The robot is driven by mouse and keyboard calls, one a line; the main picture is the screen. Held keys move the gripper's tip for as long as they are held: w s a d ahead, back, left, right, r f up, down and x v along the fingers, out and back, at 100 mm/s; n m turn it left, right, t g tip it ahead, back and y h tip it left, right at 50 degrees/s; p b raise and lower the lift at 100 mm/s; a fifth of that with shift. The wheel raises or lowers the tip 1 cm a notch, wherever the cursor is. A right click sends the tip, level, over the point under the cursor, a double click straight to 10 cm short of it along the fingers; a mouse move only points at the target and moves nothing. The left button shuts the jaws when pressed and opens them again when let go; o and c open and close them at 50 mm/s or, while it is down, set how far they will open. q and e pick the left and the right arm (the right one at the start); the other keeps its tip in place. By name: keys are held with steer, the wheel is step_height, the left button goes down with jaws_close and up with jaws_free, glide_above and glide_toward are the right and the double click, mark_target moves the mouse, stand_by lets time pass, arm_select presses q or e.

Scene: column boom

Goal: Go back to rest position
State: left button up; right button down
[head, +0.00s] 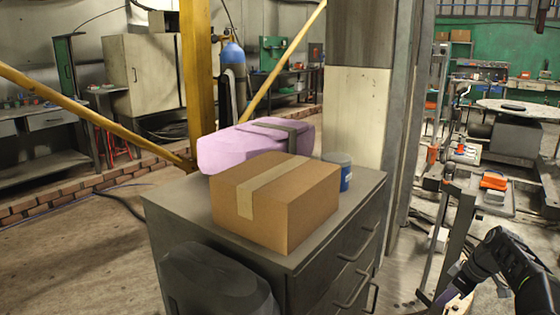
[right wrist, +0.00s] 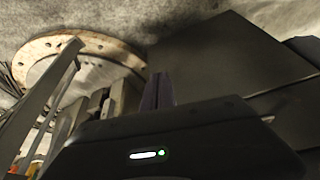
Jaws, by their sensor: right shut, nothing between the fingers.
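My right arm (head: 505,265) comes in at the lower right of the head view, bent. My right gripper (head: 448,297) hangs low beside the cabinet's right side, near the bottom edge, and is clear of the box and cabinet top. In the right wrist view its dark fingers (right wrist: 158,92) are together with nothing between them. My left gripper is not in view.
A grey drawer cabinet (head: 180,212) bears a taped cardboard box (head: 265,215), a pink wrapped package (head: 225,150) and a blue tub (head: 345,178). A thin metal post (head: 456,235) stands close to my right gripper. Open floor (head: 70,250) lies left.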

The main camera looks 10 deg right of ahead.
steer(key=w+a+f+m+t+h, duration=0.1)
steer(key=w+a+f+m+t, duration=0.15)
steer(key=a+f+m, duration=0.9)
steer(key=s+a+f+g, duration=0.1)
steer(key=s+a+f, duration=0.35)
steer(key=a, duration=0.35)
steer(key=s+a+f+y, duration=0.1)
steer(key=s+a+f, duration=0.3)
steer(key=a+f, duration=0.25)
steer(key=s+a+f+g, duration=0.1)
steer(key=s+a+f, duration=0.35)
steer(key=a, duration=0.35)
steer(key=s+a+n+g+y, duration=0.1)
steer(key=s+a+n+g, duration=0.1)
steer(key=s+a, duration=0.7)
steer(key=s+a+n+g+y, duration=0.15)
steer(key=s+a, duration=0.35)
steer(key=s, duration=0.7)
arm_select(q)
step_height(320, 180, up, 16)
steer(key=p, duration=1.5)
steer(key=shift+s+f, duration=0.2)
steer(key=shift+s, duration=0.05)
arm_select(e)
step_height(320, 180, up, 15)
steer(key=shift+w+a+h, duration=0.25)
steer(key=shift+a+h, duration=0.1)
steer(key=shift+a, duration=0.1)
